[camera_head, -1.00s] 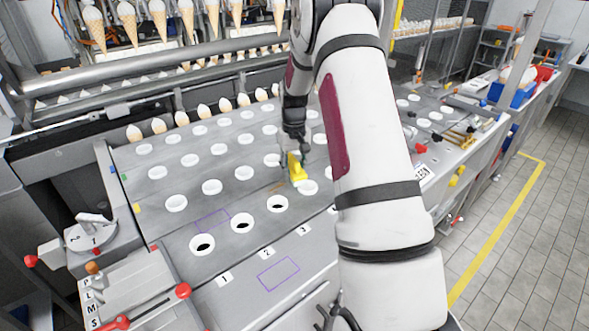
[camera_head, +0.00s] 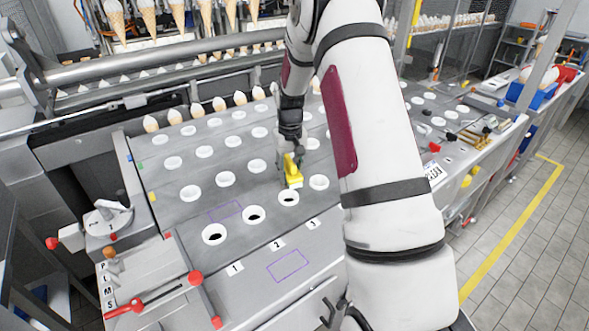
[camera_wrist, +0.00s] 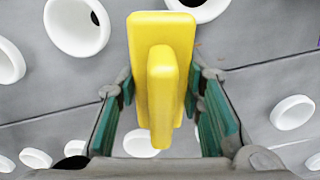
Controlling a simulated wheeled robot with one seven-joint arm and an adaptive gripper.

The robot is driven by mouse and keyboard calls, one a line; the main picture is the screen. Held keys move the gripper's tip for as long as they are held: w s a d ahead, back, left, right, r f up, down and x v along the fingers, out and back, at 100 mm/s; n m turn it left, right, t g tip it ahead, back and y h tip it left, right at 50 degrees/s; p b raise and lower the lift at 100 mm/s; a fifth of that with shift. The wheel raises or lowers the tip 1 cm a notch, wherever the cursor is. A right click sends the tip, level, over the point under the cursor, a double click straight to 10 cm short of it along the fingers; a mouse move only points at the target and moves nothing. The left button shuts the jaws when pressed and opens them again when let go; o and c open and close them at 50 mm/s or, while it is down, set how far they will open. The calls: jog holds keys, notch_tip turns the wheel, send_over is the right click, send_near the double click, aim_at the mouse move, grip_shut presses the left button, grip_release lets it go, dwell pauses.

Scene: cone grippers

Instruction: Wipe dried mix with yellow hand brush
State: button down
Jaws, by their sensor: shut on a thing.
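The yellow hand brush (camera_head: 292,179) is held by my gripper (camera_head: 288,158) at the metal plate (camera_head: 250,187), just behind the third dark-centred hole of the front row. In the wrist view the brush (camera_wrist: 162,32) has a yellow block and an upright handle, between the teal finger pads of my gripper (camera_wrist: 163,118). My gripper is shut on it. Small orange-brown specks of dried mix (camera_wrist: 197,44) show on the plate beside the brush's right edge. The brush's underside is hidden, so contact with the plate cannot be told.
White-rimmed holes (camera_head: 190,192) cover the plate in rows. Upright cones (camera_head: 197,110) line its back edge, beneath rails and hanging cones. A control box with a red-knobbed lever (camera_head: 160,295) stands at the front left. My arm hides part of the plate's right side.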

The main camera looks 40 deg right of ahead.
aim_at(273, 189)
jog(key=shift+a+f, duration=0.2)
jog(key=shift+a, duration=1.5)
jog(key=shift+a+p, duration=0.3)
jog(key=shift+a, duration=1.2)
jog(key=shift+r, duration=0.15)
jog(key=shift+d+r+p, duration=0.15)
jog(key=shift+r+p, duration=0.45)
jog(key=shift+r, duration=2.45)
notch_tip(273, 189, up, 3)
